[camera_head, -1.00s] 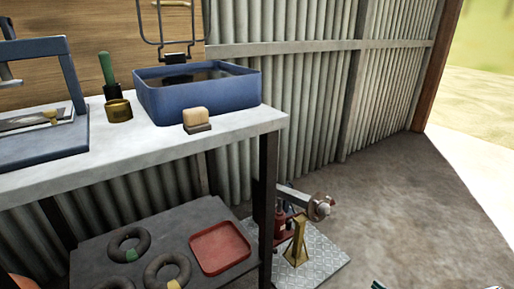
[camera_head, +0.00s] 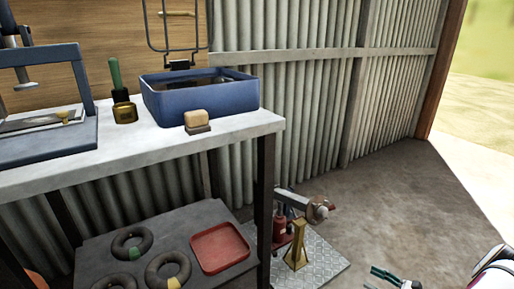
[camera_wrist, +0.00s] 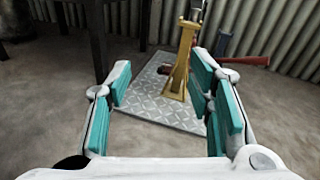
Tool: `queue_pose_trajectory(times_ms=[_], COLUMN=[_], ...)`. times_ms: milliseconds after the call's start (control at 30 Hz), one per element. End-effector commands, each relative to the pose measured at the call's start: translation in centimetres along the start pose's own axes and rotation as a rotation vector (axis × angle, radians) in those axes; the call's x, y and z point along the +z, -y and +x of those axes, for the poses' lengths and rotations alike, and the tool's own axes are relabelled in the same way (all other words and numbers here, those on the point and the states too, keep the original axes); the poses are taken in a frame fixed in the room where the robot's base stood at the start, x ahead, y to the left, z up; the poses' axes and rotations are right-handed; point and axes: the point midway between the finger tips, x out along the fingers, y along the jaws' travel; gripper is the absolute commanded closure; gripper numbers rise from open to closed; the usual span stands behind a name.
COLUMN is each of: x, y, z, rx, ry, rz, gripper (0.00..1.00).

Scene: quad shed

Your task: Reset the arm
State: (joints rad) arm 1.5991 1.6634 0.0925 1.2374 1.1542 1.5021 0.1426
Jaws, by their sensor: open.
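My gripper shows in the wrist view (camera_wrist: 165,88) with its teal-padded fingers spread wide apart and nothing between the pads. Beyond the fingers are a gold stand (camera_wrist: 177,75) and a metal tread plate (camera_wrist: 155,98) on the floor. In the head view, part of my gripper (camera_head: 388,279) shows at the bottom edge, right of the gold stand (camera_head: 297,246) and apart from it. A white part of my arm enters at the lower right corner.
The workbench (camera_head: 240,130) carries a blue basin (camera_head: 200,98), a sponge-like block (camera_head: 196,118), a green-handled item in a brass pot (camera_head: 124,108) and a press frame (camera_head: 45,147). The lower shelf holds dark rings and a red tray (camera_head: 219,249). Floor at right is clear.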

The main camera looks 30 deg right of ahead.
Motion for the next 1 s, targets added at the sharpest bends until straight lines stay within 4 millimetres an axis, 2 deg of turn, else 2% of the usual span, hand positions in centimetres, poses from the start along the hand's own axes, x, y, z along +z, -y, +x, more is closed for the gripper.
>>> queue_pose_trajectory(times_ms=[167,233,467,700,900,1000], x=[6.1,9.2,19.0,28.8,36.1,39.4], y=[1.1,1.2,-0.6,-5.2,-10.6,-13.6], z=[3.3,5.0,10.3,14.7,16.7,17.1], rx=[0.180,0.270,0.556,0.838,1.057,1.159], ry=[-0.038,-0.057,-0.116,-0.169,-0.209,-0.225], rz=[-0.094,-0.141,-0.304,-0.490,-0.659,-0.748], gripper=[0.53,0.53,0.53,0.53,0.53,0.53])
